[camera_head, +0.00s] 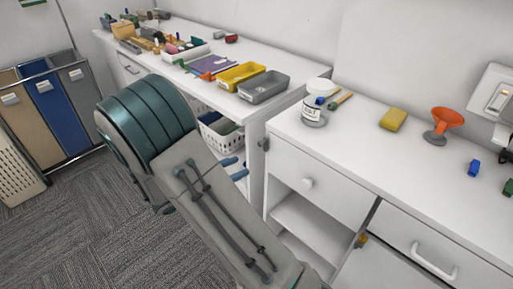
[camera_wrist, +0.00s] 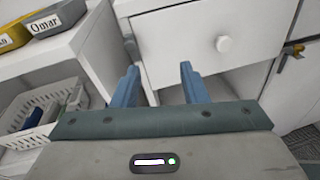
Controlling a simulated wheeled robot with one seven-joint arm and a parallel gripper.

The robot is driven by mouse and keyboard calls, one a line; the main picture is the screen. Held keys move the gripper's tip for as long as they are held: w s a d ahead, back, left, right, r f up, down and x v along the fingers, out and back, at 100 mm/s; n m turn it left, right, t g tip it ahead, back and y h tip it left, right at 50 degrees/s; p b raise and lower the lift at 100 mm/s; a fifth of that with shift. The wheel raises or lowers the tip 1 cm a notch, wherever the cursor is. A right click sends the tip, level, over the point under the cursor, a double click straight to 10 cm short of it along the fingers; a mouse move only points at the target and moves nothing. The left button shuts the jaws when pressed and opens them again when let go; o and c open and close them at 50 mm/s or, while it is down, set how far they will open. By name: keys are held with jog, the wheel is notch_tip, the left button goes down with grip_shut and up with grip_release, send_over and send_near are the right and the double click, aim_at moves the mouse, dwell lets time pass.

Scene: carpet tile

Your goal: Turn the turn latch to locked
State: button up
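A small latch-like fitting with an orange-yellow part (camera_head: 361,240) sits on the cabinet front, beside the open shelf and the lower door. It also shows at the right of the wrist view as a dark piece with an orange end (camera_wrist: 293,50). A small grey fitting (camera_head: 264,144) is on the cabinet's left edge; I cannot tell whether it is a latch. My gripper (camera_head: 240,167) is left of the cabinet in the head view. In the wrist view my gripper (camera_wrist: 160,68) has its blue fingers apart, with nothing between them, below the drawer and left of the orange fitting.
A drawer with a white round knob (camera_head: 307,183) is above the open shelf. A white basket (camera_wrist: 45,112) stands on a shelf to the left. A drawer with a bar handle (camera_head: 434,262) is at the right. The countertop holds a jar (camera_head: 314,113) and an orange funnel (camera_head: 445,120).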

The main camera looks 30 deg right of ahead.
aim_at(259, 144)
jog(key=w+d+n+t, duration=0.1)
jog(key=w+d, duration=0.1)
jog(key=d, duration=0.1)
jog(key=w+d+f+n+t, duration=0.1)
jog(key=w+d, duration=0.2)
jog(key=d, duration=0.1)
jog(key=w+d+n+h, duration=0.1)
jog(key=w+d, duration=0.1)
jog(key=d, duration=0.1)
jog(key=shift+w+d+f+t+p, duration=0.25)
jog(key=shift+d+t+p, duration=0.05)
jog(key=shift+d+t, duration=0.1)
grip_shut()
